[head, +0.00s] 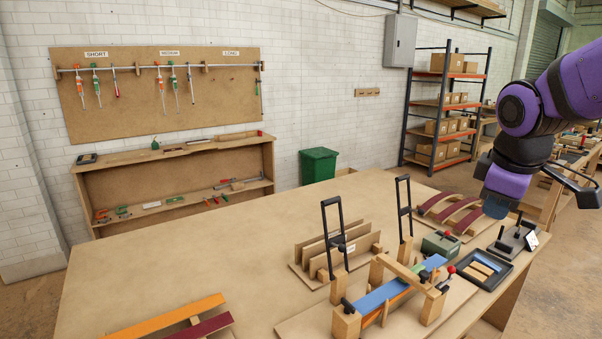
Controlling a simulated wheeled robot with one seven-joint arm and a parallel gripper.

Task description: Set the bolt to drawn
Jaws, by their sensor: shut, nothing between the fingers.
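A wooden clamping fixture (345,325) with a blue strip (385,291) lying across it stands at the front of the workbench. A small red-knobbed handle (451,270) sticks up at its right end; it may be the bolt, but its parts are too small to tell its position. A green-grey box (440,244) with another red-knobbed lever (447,234) stands behind it. My gripper (496,206) points down at the right, above and behind the dark tray, apart from the fixture. It looks shut and empty; its fingertips are hard to make out.
Wooden racks with tall black handles (334,238) rise behind the fixture. A dark tray (492,287) and a black stand (513,240) sit at the right. Curved maroon strips (462,212) lie behind the box. The bench's left and middle (190,260) are mostly clear.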

